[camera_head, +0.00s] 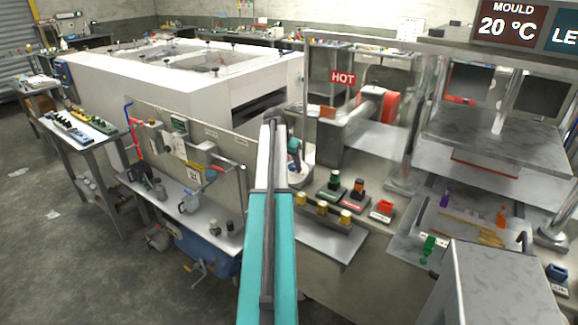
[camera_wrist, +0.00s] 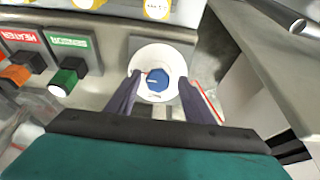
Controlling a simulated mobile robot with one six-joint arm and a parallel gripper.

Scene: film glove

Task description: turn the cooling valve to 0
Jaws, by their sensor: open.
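The cooling valve shows in the wrist view as a blue knob (camera_wrist: 158,78) on a round white dial (camera_wrist: 158,56). A pale pointer line on the knob points to the left, near a small red mark on the dial. The dial's figures are too small to read. My gripper (camera_wrist: 160,84) is open, with one dark finger on each side of the knob. I cannot tell whether either finger touches it. In the head view my teal and white arm reaches forward in the middle, and I cannot make out the knob there.
Left of the dial in the wrist view are a green plug (camera_wrist: 65,80) labelled SENSOR and an orange plug (camera_wrist: 15,75) labelled HEATER. In the head view, a press with clear guards and a HOT sign (camera_head: 343,77) stands right of my arm. A MOULD display (camera_head: 506,26) reads 20 °C.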

